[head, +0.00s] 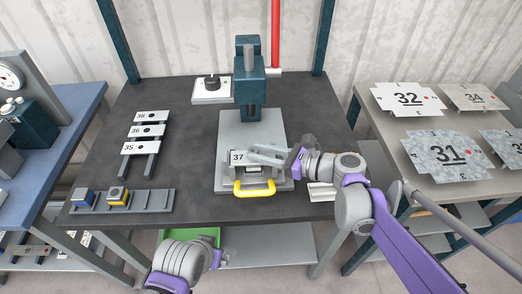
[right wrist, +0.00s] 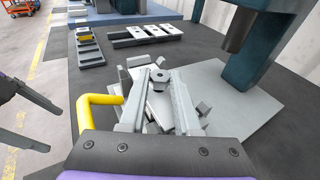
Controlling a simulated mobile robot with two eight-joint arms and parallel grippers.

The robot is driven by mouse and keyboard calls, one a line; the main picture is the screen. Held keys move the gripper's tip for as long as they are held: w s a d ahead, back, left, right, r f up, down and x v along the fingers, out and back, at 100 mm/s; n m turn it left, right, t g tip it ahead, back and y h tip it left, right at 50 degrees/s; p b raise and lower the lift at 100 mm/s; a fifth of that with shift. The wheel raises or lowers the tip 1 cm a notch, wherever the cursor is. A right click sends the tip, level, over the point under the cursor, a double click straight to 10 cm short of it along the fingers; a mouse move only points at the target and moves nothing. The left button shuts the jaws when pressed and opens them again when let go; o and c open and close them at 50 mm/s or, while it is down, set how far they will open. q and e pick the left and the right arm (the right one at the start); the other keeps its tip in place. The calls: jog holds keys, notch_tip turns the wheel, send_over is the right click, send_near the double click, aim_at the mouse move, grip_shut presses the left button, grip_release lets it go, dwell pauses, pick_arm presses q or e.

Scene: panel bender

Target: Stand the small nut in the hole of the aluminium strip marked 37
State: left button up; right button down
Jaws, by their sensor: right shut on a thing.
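The aluminium strip marked 37 (head: 238,157) lies in the fixture on the press bed, behind the yellow handle (head: 254,188). My right gripper (head: 252,154) reaches over the strip from the right and covers much of it. In the right wrist view its fingers (right wrist: 156,78) are shut on a small grey nut (right wrist: 159,76) with a dark hole. The nut is held at the fingertips above the fixture. The strip's hole is hidden, and I cannot tell whether the nut touches the strip. My left gripper (right wrist: 38,118) shows at the left edge of the right wrist view, its fingers apart and empty.
The teal press (head: 249,85) stands behind the strip, its ram overhead. Strips 35 (head: 135,148), 36 and 38 lie on a rack to the left. A grey holder (head: 150,201) carries blue and yellow blocks at the front left. Marked panels (head: 408,99) lie on the right table.

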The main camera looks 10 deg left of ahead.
jog(key=shift+f, duration=0.2)
dwell(0.6)
jog(key=c, duration=0.5)
grip_release()
jog(key=shift+c, duration=0.2)
jog(key=v, duration=1)
jog(key=shift+d+r, duration=0.15)
jog(key=shift+d, duration=0.25)
jog(key=shift+s, duration=0.1)
